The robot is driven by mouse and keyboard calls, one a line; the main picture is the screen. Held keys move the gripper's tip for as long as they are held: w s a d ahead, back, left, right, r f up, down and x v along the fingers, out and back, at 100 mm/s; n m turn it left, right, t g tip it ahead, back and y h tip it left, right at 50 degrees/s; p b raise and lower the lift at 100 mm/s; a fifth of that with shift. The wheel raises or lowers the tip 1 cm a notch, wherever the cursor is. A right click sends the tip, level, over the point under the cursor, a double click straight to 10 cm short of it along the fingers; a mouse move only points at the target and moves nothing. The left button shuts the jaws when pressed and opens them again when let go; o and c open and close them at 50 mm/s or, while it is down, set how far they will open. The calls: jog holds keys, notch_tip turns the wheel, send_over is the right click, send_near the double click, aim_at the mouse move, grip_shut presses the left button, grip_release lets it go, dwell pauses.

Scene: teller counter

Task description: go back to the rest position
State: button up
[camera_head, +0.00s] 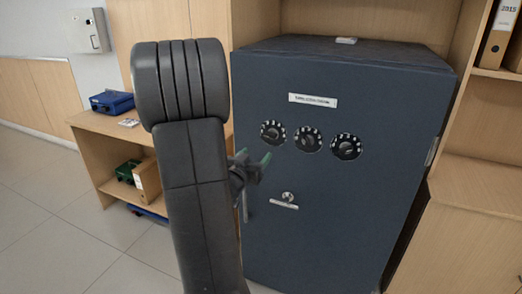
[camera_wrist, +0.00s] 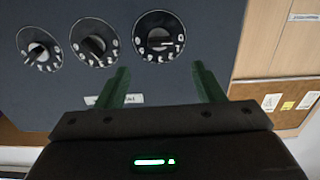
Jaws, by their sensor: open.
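My gripper (camera_head: 254,165) shows in the head view at the left part of the safe's front, partly hidden behind my dark arm. In the wrist view my gripper (camera_wrist: 160,84) has its two green fingers spread apart with nothing between them. The fingers point toward the dark blue safe (camera_head: 388,200), and I cannot tell how far they are from its face. The safe's front carries three round dials (camera_head: 308,139), a white label (camera_head: 313,100) above them and a metal handle (camera_head: 285,201) below. The dials also show in the wrist view (camera_wrist: 94,45).
A wooden shelf unit (camera_head: 103,126) on the left holds a blue box (camera_head: 112,102), a green item (camera_head: 128,171) and a binder (camera_head: 147,181). A wooden cabinet (camera_head: 480,195) stands close on the safe's right. Tiled floor (camera_head: 50,225) is clear at the left.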

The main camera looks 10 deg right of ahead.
jog(key=shift+v, duration=0.85)
jog(key=p+x, duration=0.1)
jog(key=x, duration=1.3)
